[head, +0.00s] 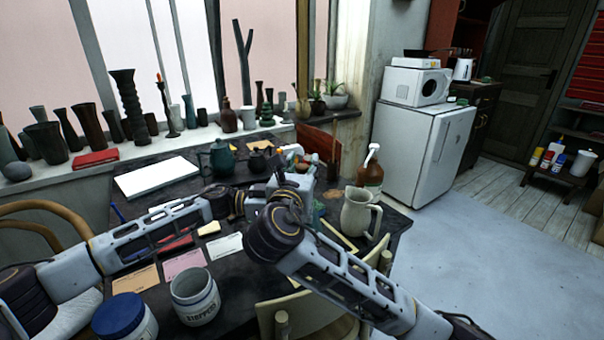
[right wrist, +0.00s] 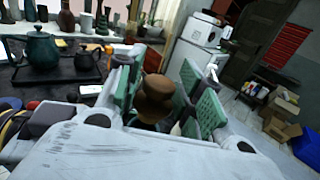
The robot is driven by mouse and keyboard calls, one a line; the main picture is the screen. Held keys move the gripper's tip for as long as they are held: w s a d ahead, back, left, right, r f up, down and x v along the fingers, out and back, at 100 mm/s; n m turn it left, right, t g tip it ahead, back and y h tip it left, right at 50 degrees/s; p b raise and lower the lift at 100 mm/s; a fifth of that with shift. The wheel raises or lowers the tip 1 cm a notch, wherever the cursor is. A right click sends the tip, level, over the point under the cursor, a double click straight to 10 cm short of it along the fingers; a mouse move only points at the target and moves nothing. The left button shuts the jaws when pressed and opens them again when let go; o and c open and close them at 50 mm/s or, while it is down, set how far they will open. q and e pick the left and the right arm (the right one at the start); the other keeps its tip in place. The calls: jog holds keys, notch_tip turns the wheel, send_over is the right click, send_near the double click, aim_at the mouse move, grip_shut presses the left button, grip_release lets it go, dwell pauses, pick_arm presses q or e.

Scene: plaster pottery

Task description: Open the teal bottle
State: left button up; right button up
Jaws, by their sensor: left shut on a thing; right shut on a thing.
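My right gripper (right wrist: 165,88) is shut around a small brown rounded piece, which looks like the stopper (right wrist: 156,92) of the teal bottle. Green-padded fingers stand on both sides of it in the right wrist view. In the head view, both hands meet above the table's right half, with the right arm's wrist in front. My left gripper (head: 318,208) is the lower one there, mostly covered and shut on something. The teal bottle's body is hidden between the hands, so I cannot tell whether the stopper is seated or apart from it.
A teal teapot (head: 218,158) stands on the table behind my left arm. A brown pump bottle (head: 370,175) and a cream pitcher (head: 357,212) stand close right of the hands. A white jar (head: 195,296) and a blue-lidded jar (head: 124,316) are at the front left. Vases line the sill.

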jog(key=shift+r, duration=1)
pick_arm(q)
jog(key=shift+s+f, duration=0.1)
jog(key=shift+f, duration=0.5)
jog(key=o, duration=1.4)
jog(key=shift+o, duration=0.6)
jog(key=shift+r, duration=0.1)
pick_arm(e)
jog(key=shift+w+f, duration=0.1)
jog(key=shift+w, duration=0.05)
pick_arm(q)
jog(key=shift+r, duration=0.1)
jog(key=shift+a+r, duration=0.1)
jog(key=a, duration=1.2)
jog(key=shift+w, duration=0.35)
